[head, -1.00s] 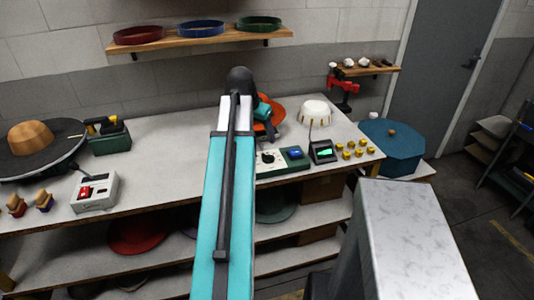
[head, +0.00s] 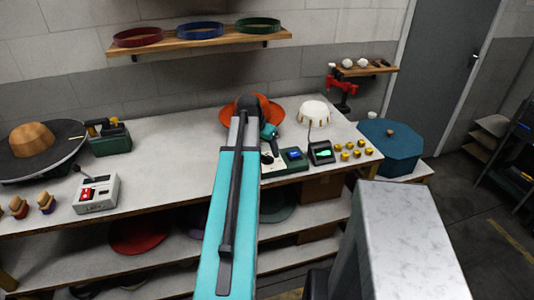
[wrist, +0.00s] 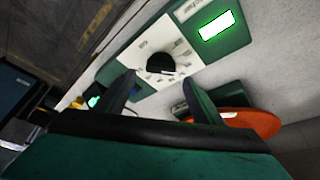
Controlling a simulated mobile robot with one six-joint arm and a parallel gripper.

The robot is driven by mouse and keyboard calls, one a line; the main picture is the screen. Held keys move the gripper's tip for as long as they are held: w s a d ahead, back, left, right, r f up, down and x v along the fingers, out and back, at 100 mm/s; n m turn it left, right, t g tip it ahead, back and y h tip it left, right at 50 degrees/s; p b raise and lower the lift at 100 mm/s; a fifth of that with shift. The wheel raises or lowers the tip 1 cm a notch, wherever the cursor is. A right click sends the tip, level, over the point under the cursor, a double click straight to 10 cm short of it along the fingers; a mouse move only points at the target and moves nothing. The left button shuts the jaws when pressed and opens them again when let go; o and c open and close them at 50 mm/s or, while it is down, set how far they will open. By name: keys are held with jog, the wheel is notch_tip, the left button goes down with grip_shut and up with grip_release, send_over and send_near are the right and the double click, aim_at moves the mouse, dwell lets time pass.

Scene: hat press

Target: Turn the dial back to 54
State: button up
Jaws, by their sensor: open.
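The dial (wrist: 161,63) is a round black knob on a white scale plate (wrist: 186,52) set in a green box. Marks ring the knob, but I cannot read the numbers or its setting. In the wrist view, my gripper (wrist: 161,92) is open, its two dark fingers spread just short of the knob, one to each side in the picture. I see nothing between the fingers. A bright green display (wrist: 215,26) is lit near the plate; its digits are unreadable. In the head view, my arm and gripper partly cover the green box (head: 291,165) and its dial.
An orange hat (head: 237,112) lies behind the gripper, with a white hat form (head: 313,113) to its right. A small device with a green screen (head: 322,153) and several yellow knobs (head: 348,156) stand right of the box.

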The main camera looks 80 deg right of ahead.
aim_at(268, 156)
jog(key=shift+p+x, duration=0.4)
jog(key=shift+x, duration=1.7)
jog(key=c, duration=1)
jog(key=shift+c, duration=0.2)
jog(key=shift+n, duration=0.5)
jog(key=shift+s+n+t+b, duration=0.1)
jog(key=shift+n+t+b, duration=0.25)
jog(key=shift+n, duration=0.25)
jog(key=n+t, duration=0.1)
jog(key=n, duration=0.1)
jog(key=n+t+b, duration=0.1)
jog(key=n, duration=0.1)
jog(key=shift+n+h, duration=0.3)
jog(key=shift+n, duration=0.1)
jog(key=n+t, duration=0.1)
jog(key=n, duration=0.1)
jog(key=n+t+y+b, duration=0.1)
jog(key=n, duration=0.2)
jog(key=shift+d+n, duration=0.1)
jog(key=shift+n, duration=0.2)
